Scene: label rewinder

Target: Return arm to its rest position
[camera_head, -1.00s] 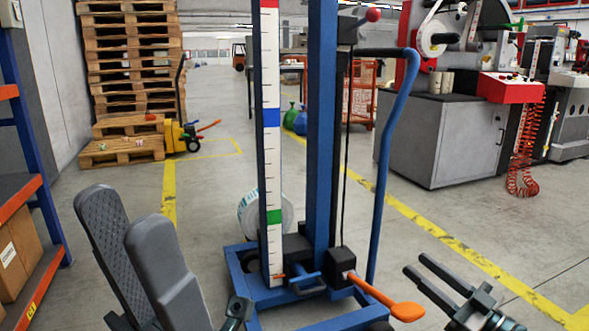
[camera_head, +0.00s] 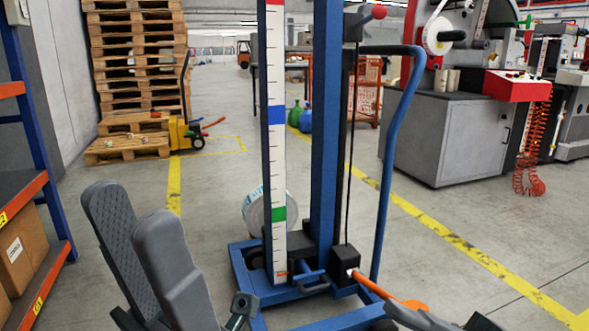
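My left gripper (camera_head: 133,203) rises from the bottom left with two grey fingers. Its fingers stand apart and hold nothing visible. It is left of the blue lifting trolley (camera_head: 325,150), apart from it. My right gripper or wrist (camera_head: 440,322) shows only as dark parts at the bottom edge, right of centre. Its fingers cannot be made out clearly. The trolley's orange lever (camera_head: 375,287) slopes down right, and its end is partly hidden behind my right arm's parts. I cannot tell if they touch. A white scale with blue and green marks (camera_head: 276,160) runs up the mast.
Orange and blue shelving with boxes (camera_head: 22,243) stands at the left. Stacked pallets (camera_head: 140,60) and a yellow pallet truck (camera_head: 182,133) are behind. A grey machine cabinet (camera_head: 440,140) stands right. A white roll (camera_head: 256,213) lies behind the trolley.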

